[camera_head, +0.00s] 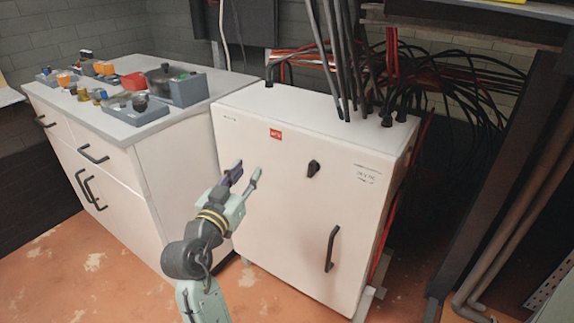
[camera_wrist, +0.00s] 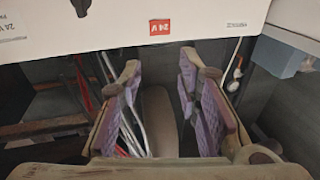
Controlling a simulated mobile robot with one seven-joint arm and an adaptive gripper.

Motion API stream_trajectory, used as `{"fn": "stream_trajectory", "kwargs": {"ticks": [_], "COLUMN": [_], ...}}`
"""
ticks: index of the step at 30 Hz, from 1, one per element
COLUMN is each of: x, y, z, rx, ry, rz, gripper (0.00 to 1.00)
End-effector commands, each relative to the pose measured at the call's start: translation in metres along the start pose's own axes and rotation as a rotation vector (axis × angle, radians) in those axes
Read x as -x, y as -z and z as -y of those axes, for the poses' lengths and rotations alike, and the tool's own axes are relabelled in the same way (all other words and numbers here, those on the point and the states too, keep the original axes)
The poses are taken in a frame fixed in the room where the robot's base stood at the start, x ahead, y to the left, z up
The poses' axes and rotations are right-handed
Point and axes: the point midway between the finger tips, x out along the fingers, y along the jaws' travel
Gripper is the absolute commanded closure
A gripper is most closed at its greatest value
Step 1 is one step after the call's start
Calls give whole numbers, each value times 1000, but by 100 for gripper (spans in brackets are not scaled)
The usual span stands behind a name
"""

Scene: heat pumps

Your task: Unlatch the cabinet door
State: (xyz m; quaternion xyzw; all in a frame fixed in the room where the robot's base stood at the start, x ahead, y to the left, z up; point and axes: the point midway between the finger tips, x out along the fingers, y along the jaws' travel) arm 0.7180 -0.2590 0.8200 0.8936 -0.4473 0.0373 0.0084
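The white cabinet (camera_head: 275,210) stands in the middle of the head view, with its door closed. A small black rotary latch (camera_head: 313,168) sits on the upper part of the door, and a black bar handle (camera_head: 332,249) is at its lower right. My gripper (camera_head: 247,170) is in front of the door's upper left, left of the latch, open and empty. In the wrist view my gripper (camera_wrist: 160,65) has its purple-padded fingers spread apart. There the cabinet (camera_wrist: 210,18) appears upside down along the top, with part of the latch (camera_wrist: 80,7) at the top left edge.
A red label (camera_head: 275,133) is on the door, left of the latch. Thick black cables (camera_head: 345,60) rise from the cabinet top. A white counter (camera_head: 150,125) with drawers and small parts stands at left. Dark posts and pipes (camera_head: 520,210) are at right. Floor in front is clear.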

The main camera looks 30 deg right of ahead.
Motion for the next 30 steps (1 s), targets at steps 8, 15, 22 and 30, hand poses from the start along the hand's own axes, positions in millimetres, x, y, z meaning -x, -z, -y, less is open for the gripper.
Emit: {"fn": "stream_trajectory", "kwargs": {"ticks": [8, 15, 22, 30], "x": [-26, -61, -102, -124], "y": [-35, -35, -39, -42], "z": [-92, -103, -113, -117], "rx": [29, 30, 30, 29], "ry": [-253, -257, -254, -251], "rz": [74, 74, 73, 73], "gripper": [69, 69, 69, 69]}}
